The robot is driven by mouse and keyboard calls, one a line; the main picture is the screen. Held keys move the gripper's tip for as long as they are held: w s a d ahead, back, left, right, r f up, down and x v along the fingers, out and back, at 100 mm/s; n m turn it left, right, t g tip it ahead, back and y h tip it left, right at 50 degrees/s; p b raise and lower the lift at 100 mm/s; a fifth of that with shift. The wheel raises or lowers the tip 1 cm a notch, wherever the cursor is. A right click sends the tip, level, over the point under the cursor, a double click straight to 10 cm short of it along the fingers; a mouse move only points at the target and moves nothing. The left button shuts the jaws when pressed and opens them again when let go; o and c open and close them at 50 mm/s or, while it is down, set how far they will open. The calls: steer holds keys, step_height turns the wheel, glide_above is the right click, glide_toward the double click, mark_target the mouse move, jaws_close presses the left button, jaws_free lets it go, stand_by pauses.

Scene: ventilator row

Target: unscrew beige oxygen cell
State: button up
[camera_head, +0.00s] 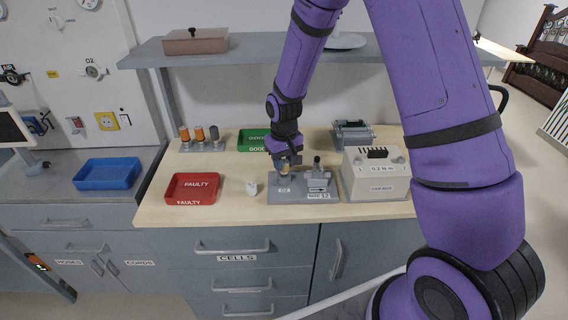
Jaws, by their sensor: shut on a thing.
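The beige oxygen cell (284,169) is small and sits at the left end of a grey fixture (315,193) on the bench, above a small white label. My gripper (289,162) points down over this end of the fixture and is shut on the beige oxygen cell. The jaws hide the cell's upper part, and its thread is not visible. The cell looks upright and seated in the fixture.
A red FAULTY tray (192,202) lies left, with a small white piece (252,188) beside it. A green GOOD tray (252,148) and a rack of orange and grey cells (199,146) stand behind. A beige box (376,188) stands right. A shelf (240,49) hangs above.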

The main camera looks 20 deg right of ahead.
steer(key=shift+r, duration=1.05)
steer(key=shift+a, duration=0.15)
